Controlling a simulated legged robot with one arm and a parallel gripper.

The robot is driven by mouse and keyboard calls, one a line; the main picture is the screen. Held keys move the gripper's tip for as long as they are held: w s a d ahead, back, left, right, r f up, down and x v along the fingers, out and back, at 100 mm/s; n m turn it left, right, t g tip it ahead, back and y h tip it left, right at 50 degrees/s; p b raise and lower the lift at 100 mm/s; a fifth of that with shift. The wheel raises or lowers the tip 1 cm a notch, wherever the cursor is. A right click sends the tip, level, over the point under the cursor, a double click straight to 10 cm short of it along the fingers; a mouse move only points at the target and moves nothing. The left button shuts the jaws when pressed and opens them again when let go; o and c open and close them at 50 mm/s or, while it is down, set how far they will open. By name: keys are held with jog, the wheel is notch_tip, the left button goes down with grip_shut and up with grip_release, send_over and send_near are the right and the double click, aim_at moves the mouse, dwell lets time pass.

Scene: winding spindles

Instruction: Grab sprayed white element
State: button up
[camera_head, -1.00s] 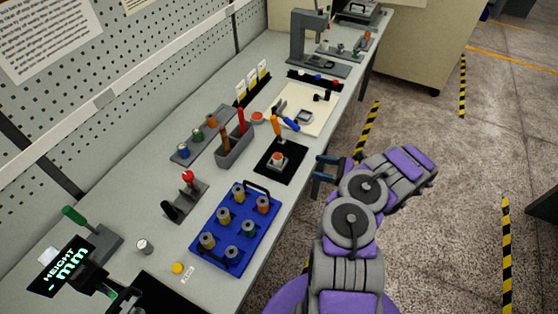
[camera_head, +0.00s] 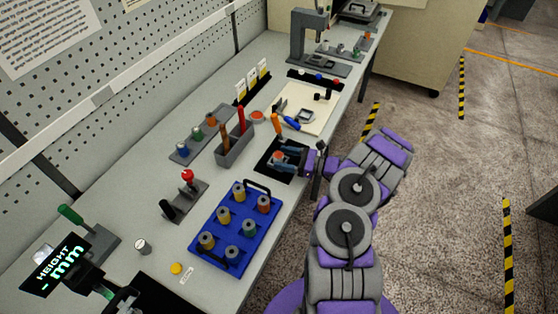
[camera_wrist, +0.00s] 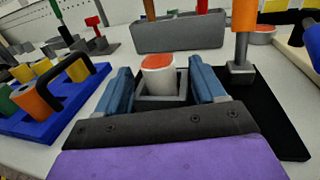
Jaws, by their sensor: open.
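The white element (camera_wrist: 158,75) is a short white cylinder with an orange-red top, standing upright in a small grey square holder (camera_wrist: 163,101) on a black mat (camera_wrist: 262,118). In the head view its orange top (camera_head: 279,157) shows at the end of my gripper. My gripper (camera_head: 286,160) is open, with its blue fingers on either side of the holder. In the wrist view the gripper (camera_wrist: 163,85) has the element between its fingers, with gaps at both sides. The element's lower part is hidden inside the holder.
An orange-handled tool (camera_wrist: 243,35) stands upright at the right on the mat. A grey bin (camera_wrist: 180,33) with tools is behind. A blue tray (camera_head: 221,252) of spindles lies nearer, at the left. A cream board (camera_head: 318,110) lies beyond the mat.

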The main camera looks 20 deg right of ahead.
jog(key=shift+w+a, duration=0.2)
jog(key=shift+a, duration=0.25)
jog(key=shift+d, duration=0.45)
jog(key=c, duration=0.6)
jog(key=shift+a, duration=0.25)
jog(key=c, duration=0.5)
jog(key=shift+c, duration=0.2)
